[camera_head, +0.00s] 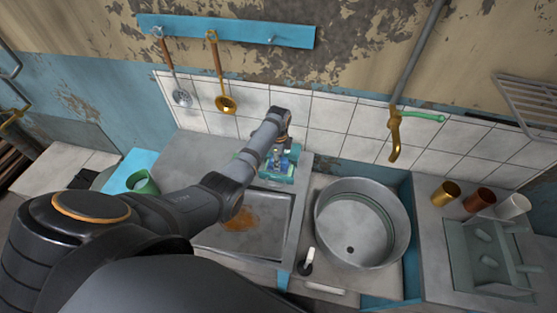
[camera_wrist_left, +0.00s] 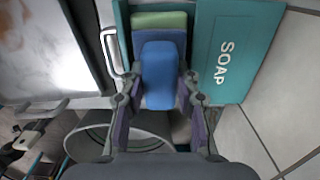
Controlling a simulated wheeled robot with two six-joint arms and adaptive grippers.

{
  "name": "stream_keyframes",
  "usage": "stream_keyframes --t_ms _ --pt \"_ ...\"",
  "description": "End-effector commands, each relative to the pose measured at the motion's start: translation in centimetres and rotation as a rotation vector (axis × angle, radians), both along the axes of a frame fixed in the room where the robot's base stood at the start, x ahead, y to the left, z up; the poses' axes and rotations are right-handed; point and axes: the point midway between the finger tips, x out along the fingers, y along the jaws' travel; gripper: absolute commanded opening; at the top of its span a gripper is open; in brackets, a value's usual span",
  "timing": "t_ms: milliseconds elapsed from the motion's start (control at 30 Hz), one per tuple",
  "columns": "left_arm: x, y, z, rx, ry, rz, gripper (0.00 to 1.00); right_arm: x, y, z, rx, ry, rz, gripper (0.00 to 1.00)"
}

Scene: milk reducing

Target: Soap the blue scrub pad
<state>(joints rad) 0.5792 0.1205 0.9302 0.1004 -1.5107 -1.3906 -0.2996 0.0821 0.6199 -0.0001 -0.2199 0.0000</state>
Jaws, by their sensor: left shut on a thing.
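My left gripper (camera_wrist_left: 162,84) is shut on the blue scrub pad (camera_wrist_left: 160,65), with one finger on each side of it in the left wrist view. The pad is over a teal holder (camera_wrist_left: 122,20) that also holds a dark blue block and a green pad (camera_wrist_left: 158,20). A teal panel (camera_wrist_left: 227,45) marked SOAP is beside it. In the head view, my left gripper (camera_head: 283,150) is at the teal holder (camera_head: 277,179) by the tiled wall, with the pad mostly hidden. I cannot tell whether the pad touches the holder. My right gripper is not in view.
A rectangular metal sink (camera_head: 245,222) with an orange-brown stain is left of a round basin (camera_head: 362,222). A brass tap (camera_head: 395,135) hangs above the basin. A green mug (camera_head: 142,183) sits at left.

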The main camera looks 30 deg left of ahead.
Motion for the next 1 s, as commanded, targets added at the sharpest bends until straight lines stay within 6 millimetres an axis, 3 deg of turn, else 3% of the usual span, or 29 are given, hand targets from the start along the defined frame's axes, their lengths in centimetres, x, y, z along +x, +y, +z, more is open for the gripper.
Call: stream_keyframes --t_ms 1000 --pt "0.01 -0.01 -0.84 0.000 0.000 0.000 0.06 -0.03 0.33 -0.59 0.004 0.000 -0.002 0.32"
